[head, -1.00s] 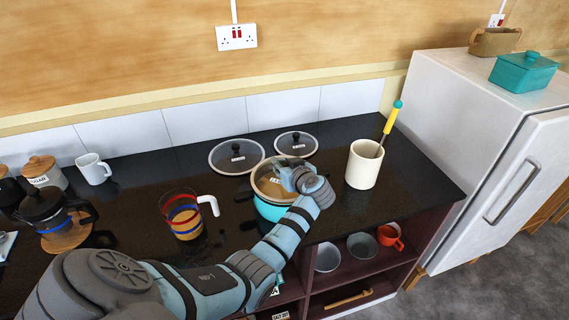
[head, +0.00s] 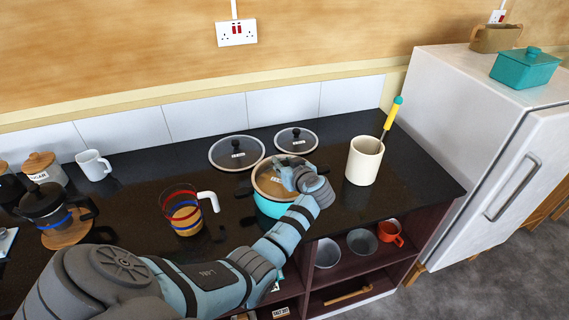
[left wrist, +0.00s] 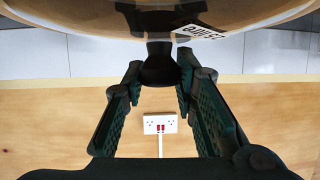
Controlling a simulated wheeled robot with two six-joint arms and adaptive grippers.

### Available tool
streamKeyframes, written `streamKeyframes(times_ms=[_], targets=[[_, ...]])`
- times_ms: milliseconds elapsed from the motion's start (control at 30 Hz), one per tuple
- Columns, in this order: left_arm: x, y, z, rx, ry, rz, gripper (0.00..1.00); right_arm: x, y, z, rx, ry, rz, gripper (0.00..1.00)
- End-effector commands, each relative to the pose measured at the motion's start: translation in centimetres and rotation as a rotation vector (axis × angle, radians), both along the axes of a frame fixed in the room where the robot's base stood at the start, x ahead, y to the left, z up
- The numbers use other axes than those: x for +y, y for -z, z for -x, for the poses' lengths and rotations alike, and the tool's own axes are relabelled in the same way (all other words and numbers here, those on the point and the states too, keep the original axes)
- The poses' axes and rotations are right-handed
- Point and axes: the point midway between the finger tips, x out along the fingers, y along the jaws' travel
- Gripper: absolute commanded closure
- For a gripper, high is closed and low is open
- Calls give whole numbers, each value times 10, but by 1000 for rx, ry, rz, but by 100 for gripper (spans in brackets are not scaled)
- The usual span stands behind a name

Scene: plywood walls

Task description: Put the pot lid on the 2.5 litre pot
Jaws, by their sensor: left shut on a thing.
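The teal pot (head: 272,208) stands on the dark counter, with a dark handle showing at its left. A glass lid (head: 266,183) with a pale label is over the pot's mouth. Whether it touches the rim I cannot tell. My left gripper (head: 291,170) is above the pot, shut on this lid's dark knob and hiding part of the lid. In the left wrist view the black knob (left wrist: 160,68) is between the fingers, under the lid's label (left wrist: 200,30), which appears to read 2.5 litre. My right gripper is not in view.
Two more glass lids, a larger (head: 237,152) and a smaller (head: 296,139), lie behind the pot. A cream crock (head: 364,162) with a yellow-handled tool stands right.

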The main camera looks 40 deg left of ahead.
Motion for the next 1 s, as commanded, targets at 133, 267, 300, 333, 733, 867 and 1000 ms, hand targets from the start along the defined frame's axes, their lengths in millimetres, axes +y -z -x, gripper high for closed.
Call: streamKeyframes(times_ms=[133, 267, 300, 333, 733, 867, 1000], targets=[[0, -1, 0, 0, 0, -1, 53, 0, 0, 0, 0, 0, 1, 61], [0, -1, 0, 0, 0, -1, 50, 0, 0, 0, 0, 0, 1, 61], [0, -1, 0, 0, 0, -1, 50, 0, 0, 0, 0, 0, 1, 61], [0, -1, 0, 0, 0, -1, 50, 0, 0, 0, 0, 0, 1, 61], [-43, -20, 24, -2, 1, 4, 50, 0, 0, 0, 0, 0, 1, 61], [-58, -28, 32, -2, 1, 2, 50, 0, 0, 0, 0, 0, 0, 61], [-61, -30, 35, 0, -1, -1, 50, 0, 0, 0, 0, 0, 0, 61]])
